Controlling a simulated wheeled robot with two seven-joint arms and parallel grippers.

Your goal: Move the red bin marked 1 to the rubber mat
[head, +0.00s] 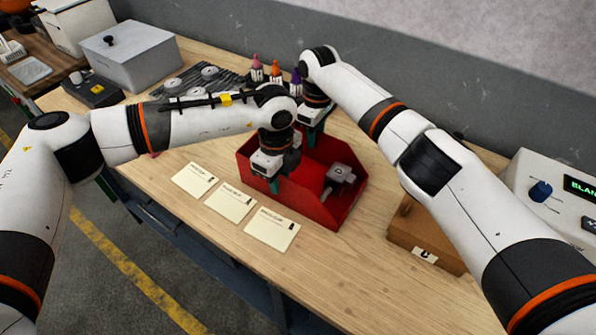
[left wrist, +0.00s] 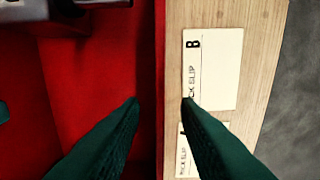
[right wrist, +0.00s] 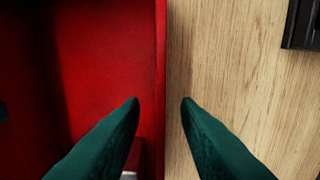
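The red bin (head: 348,208) stands on the wooden bench, with a grey metal part (head: 341,174) inside. No number shows on the bin. My left gripper (head: 274,184) is at the bin's near wall; in the left wrist view its fingertips (left wrist: 160,100) are apart, one on each side of the red rim (left wrist: 159,60). My right gripper (head: 314,132) is at the far wall, and the right wrist view shows its open fingertips (right wrist: 160,100) either side of the rim (right wrist: 160,50). A dark ribbed surface (head: 180,86), perhaps the rubber mat, lies behind my left arm with round metal pieces on it.
Several paper slips (head: 231,203) lie along the bench's front edge. A brown box marked C (head: 425,238) and a device with a display (head: 550,190) stand to the right. Small bottles (head: 257,73) stand behind the bin. A grey lidded box (head: 135,62) is at the back left.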

